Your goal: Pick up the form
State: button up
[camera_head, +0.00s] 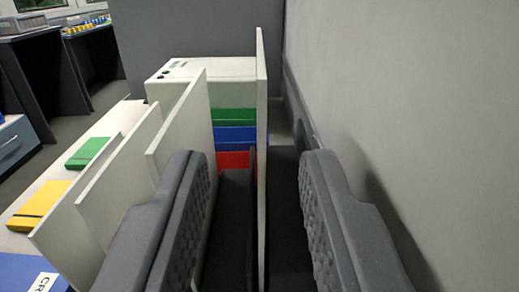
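A thin white upright sheet or panel (261,120), likely the form, stands nearly edge-on between my fingers. My gripper (256,170) is open, with one dark padded finger on each side of the sheet. Gaps show on both sides, and neither finger appears to touch it. The lower part of the sheet runs down beside a dark slot or holder (236,225). No writing on the sheet can be seen from this angle.
Several other white panels (186,125) stand tilted to the left, close to my left finger. Behind is a white box (215,68) with green, blue and red layers. Green (87,152) and yellow (40,204) notebooks lie left. A grey wall (420,110) is close on the right.

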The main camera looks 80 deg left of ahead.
aim_at(261, 103)
jog(key=a, duration=0.3)
jog(key=w+a, duration=0.1)
jog(key=a, duration=0.2)
jog(key=w+a, duration=0.1)
jog(key=a, duration=0.1)
jog(key=shift+a+f+b, duration=0.15)
jog(key=shift+a+b, duration=0.2)
jog(key=shift+a, duration=0.05)
jog(key=shift+c, duration=0.3)
grip_shut()
